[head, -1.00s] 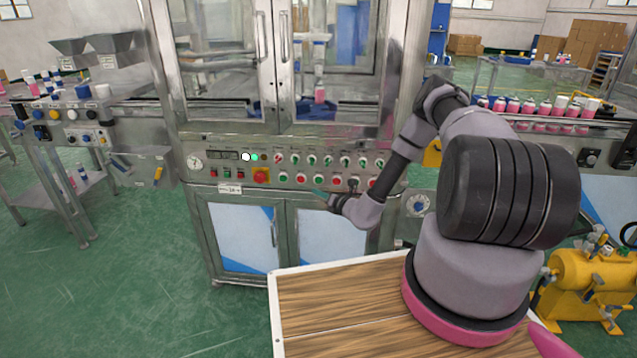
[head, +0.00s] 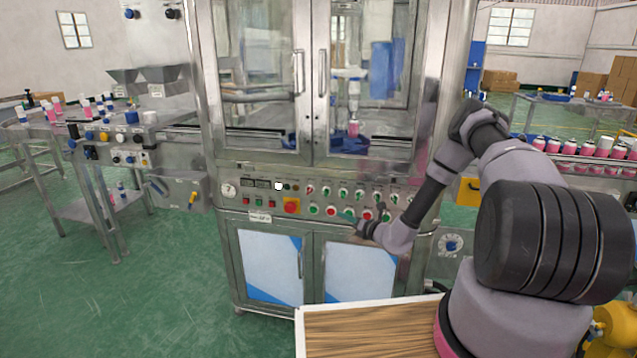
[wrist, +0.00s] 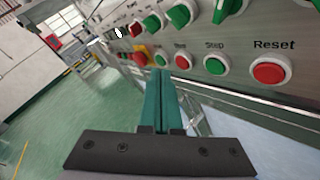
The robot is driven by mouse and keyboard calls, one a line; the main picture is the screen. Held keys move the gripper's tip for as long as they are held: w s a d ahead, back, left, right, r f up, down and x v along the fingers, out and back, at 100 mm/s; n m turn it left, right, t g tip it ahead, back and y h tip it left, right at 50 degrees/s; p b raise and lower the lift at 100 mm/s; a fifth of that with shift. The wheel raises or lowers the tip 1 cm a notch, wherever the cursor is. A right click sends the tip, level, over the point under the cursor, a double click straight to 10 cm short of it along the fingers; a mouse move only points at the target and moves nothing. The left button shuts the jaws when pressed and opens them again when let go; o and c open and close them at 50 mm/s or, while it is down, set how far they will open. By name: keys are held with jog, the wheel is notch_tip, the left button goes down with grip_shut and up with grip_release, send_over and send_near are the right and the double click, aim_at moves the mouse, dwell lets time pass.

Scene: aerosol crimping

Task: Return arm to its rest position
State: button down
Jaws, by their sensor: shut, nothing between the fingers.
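My gripper (head: 350,217) is in front of the control panel of the crimping machine, near its lower row of buttons. In the wrist view my gripper (wrist: 160,75) shows two teal fingers pressed together, with nothing between them. My arm reaches forward from the right of the head view, bent at the elbow. The panel (head: 330,188) carries green knobs, red and green buttons and a yellow-backed red emergency stop (head: 291,205). In the wrist view a red Reset button (wrist: 269,72) sits to the right of the fingers. I cannot tell whether the fingertips touch the panel.
The machine's glass doors (head: 318,80) above the panel are shut. A side table (head: 70,208) with bottles and parts stands left. A conveyor with pink bottles (head: 565,148) is at the right. A wooden top (head: 370,332) lies below my arm. Green floor is clear at lower left.

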jog(key=s+a+r+n+g+y, duration=0.1)
jog(key=a+r+n+g+y, duration=0.3)
jog(key=r, duration=0.5)
jog(key=s+a+r+n+g+y, duration=0.1)
jog(key=s+a+r+n+g, duration=0.1)
jog(key=r+n, duration=0.65)
jog(key=s+a+r+n+g, duration=0.2)
jog(key=s+r+n+g, duration=0.45)
jog(key=r, duration=0.65)
jog(key=s+d+r+n+t+h, duration=0.2)
jog(key=s+d+r+n+h, duration=0.2)
jog(key=s, duration=0.5)
jog(key=s+d+r+n+t+h, duration=0.1)
jog(key=s+d+r+n+h, duration=0.3)
jog(key=s+r, duration=0.4)
jog(key=s+d+r+n+t+h, duration=0.2)
jog(key=s+d+r+n+h, duration=0.2)
jog(key=s, duration=0.8)
notch_tip(320, 180, up, 3)
jog(key=d, duration=0.2)
jog(key=shift+d+n+t, duration=0.3)
jog(key=shift+t, duration=0.05)
